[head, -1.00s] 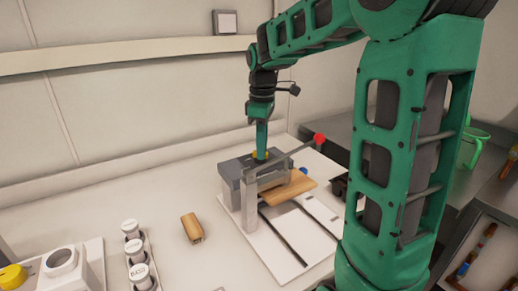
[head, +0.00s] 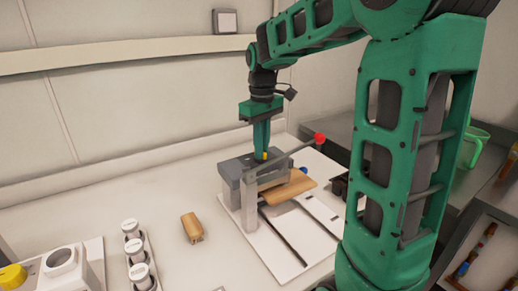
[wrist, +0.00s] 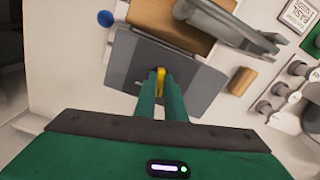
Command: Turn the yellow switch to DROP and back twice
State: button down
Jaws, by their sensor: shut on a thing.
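The yellow switch (wrist: 160,80) sits on top of a grey box (wrist: 190,75) in the wrist view. My gripper (head: 262,158) points straight down over the same grey box (head: 236,165) in the head view. Its two green fingers (wrist: 161,84) are shut on the yellow switch, one on each side of it. In the head view only a small yellow patch of the switch (head: 265,156) shows between the fingertips. Any DROP marking on the box is too small to read.
A lever with a red knob (head: 319,138) rises beside the grey box, close to my fingers. A wooden block (head: 290,187) lies under it, and another (head: 192,227) lies on the bench. White-capped containers (head: 134,248) stand at front left.

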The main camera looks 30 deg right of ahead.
jog(key=m, duration=0.6)
jog(key=shift+w+a+r, duration=0.1)
jog(key=shift+a, duration=0.05)
jog(key=m, duration=0.5)
jog(key=shift+w+a, duration=0.1)
jog(key=shift+m, duration=0.5)
jog(key=c, duration=1.8)
grip_release()
jog(key=shift+c, duration=0.2)
jog(key=shift+r, duration=0.1)
notch_tip(320, 180, up, 10)
jog(key=shift+r, duration=0.25)
jog(key=shift+a, duration=0.1)
